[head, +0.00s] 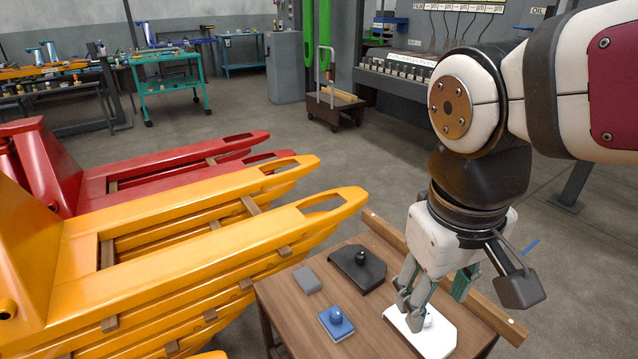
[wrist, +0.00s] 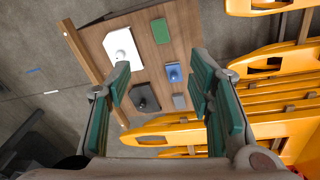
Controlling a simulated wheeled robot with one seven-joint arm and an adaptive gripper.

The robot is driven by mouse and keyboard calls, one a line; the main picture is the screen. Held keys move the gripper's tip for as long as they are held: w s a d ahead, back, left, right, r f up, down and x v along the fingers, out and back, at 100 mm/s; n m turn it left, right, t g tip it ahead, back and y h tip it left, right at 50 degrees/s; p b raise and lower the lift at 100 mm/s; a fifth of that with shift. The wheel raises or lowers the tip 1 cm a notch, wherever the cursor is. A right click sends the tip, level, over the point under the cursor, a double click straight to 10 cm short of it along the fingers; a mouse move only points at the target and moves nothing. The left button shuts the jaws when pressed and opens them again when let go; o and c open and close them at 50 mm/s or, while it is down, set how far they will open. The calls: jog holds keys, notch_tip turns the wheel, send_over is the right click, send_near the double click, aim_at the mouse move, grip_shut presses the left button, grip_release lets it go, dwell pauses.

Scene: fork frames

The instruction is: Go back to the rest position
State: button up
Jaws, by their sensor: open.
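My gripper (head: 432,292) hangs above the right part of a small wooden table (head: 290,292), pointing down.
The table also holds a black knobbed plate (head: 370,272), a blue knobbed block (head: 328,327), a grey block (head: 307,280) and a green block (wrist: 160,31). A wooden beam (head: 480,303) edges it. Yellow pallet-truck forks (head: 200,228) stand close on the left. Open floor lies behind.

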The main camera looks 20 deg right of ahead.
jog(key=s+a+y, duration=0.1)
jog(key=s+a, duration=0.1)
jog(key=s, duration=0.4)
notch_tip(320, 180, up, 16)
jog(key=t+p, duration=0.3)
jog(key=p, duration=1)
jog(key=shift+w+d+f+p, duration=0.15)
jog(key=shift+w+d+p, duration=0.1)
jog(key=shift+p, duration=0.1)
